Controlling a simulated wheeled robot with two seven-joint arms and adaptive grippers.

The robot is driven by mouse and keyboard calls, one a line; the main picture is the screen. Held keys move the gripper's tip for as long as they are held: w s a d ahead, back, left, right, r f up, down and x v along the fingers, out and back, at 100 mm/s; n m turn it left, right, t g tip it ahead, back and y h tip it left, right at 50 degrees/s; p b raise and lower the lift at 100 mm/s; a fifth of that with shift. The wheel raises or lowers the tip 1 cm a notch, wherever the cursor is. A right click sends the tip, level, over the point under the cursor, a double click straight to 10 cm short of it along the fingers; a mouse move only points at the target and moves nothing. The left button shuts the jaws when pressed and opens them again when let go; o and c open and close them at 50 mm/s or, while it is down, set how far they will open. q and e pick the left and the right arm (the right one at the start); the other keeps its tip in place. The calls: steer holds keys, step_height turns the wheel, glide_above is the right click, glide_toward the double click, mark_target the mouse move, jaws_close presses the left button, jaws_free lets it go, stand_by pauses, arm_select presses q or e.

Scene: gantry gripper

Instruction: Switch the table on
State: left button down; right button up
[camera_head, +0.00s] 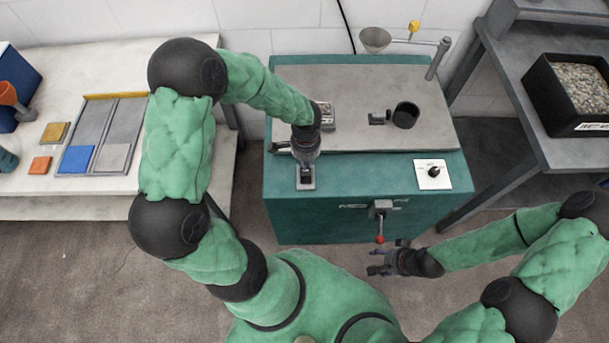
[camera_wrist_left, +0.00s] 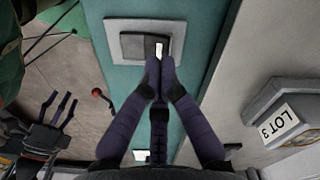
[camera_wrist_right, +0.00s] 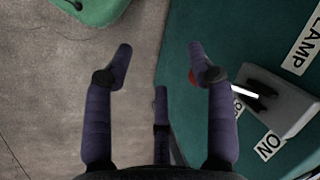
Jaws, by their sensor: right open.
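The table is a teal cabinet (camera_head: 320,215) with a grey top. A dark rocker switch (camera_head: 306,184) on a grey plate sits at its front left; it also shows in the left wrist view (camera_wrist_left: 132,45), with a white mark. My left gripper (camera_head: 305,162) is over this switch, its fingertips together at the rocker; I cannot tell whether they touch. My right gripper (camera_head: 376,263) is open and empty, below the lever with a red knob (camera_head: 380,239). In the right wrist view the knob (camera_wrist_right: 192,78) is partly hidden behind a finger, near "CLAMP" and "ON" labels.
A black dial on a white plate (camera_head: 433,184) is at the table's front right. A black ring-shaped part (camera_head: 406,114) and a "LOT 3" box (camera_wrist_left: 275,112) stand on the grey top. A side table (camera_head: 60,182) is left; a shelf with a gravel bin (camera_head: 566,122) is right.

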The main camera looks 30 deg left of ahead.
arm_select(q)
steer(key=shift+f+b, duration=1.05)
steer(key=shift+f, duration=0.2)
stand_by(0.8)
steer(key=shift+r+p, duration=2.85)
steer(key=shift+r, duration=0.7)
steer(key=shift+s+f, duration=0.1)
